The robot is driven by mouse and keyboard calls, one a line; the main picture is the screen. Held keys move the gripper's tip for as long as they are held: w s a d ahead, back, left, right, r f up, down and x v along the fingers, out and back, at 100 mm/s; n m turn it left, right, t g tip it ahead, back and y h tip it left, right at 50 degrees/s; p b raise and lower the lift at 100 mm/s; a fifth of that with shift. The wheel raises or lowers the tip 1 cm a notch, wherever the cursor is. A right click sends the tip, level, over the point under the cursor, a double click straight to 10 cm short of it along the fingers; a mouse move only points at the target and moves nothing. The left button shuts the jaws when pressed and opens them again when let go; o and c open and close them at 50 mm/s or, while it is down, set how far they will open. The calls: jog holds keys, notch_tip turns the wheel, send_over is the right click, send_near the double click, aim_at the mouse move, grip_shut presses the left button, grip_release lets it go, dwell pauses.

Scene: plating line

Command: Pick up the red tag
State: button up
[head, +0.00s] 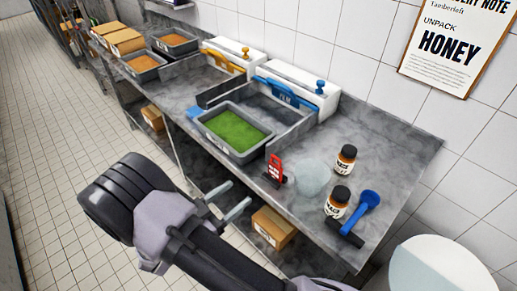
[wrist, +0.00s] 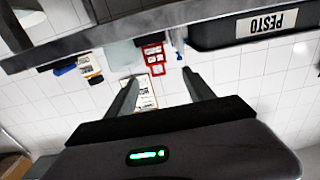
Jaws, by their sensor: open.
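The red tag (head: 275,167) stands upright at the front edge of the grey counter, with white markings and a dark foot. It also shows in the wrist view (wrist: 153,50), which looks upside down, beyond and roughly between my fingertips. My gripper (head: 238,192) is open and empty in front of the counter, to the left of the tag and apart from it. Its two fingers also show in the wrist view (wrist: 159,74), with nothing between them.
The grey tub with green filling (head: 202,123) stands left of the tag. A translucent pale round thing (head: 312,178), two brown jars (head: 346,160) (head: 337,202) and a blue scoop (head: 366,204) lie to its right. A cardboard box (head: 274,229) sits below the counter.

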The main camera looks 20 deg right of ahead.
send_near(274, 168)
jog(key=b+x, duration=0.2)
jog(key=x, duration=0.8)
jog(key=shift+d+b, duration=0.35)
jog(key=shift+b, duration=0.05)
jog(key=shift+a, duration=0.1)
jog(key=c, duration=1.1)
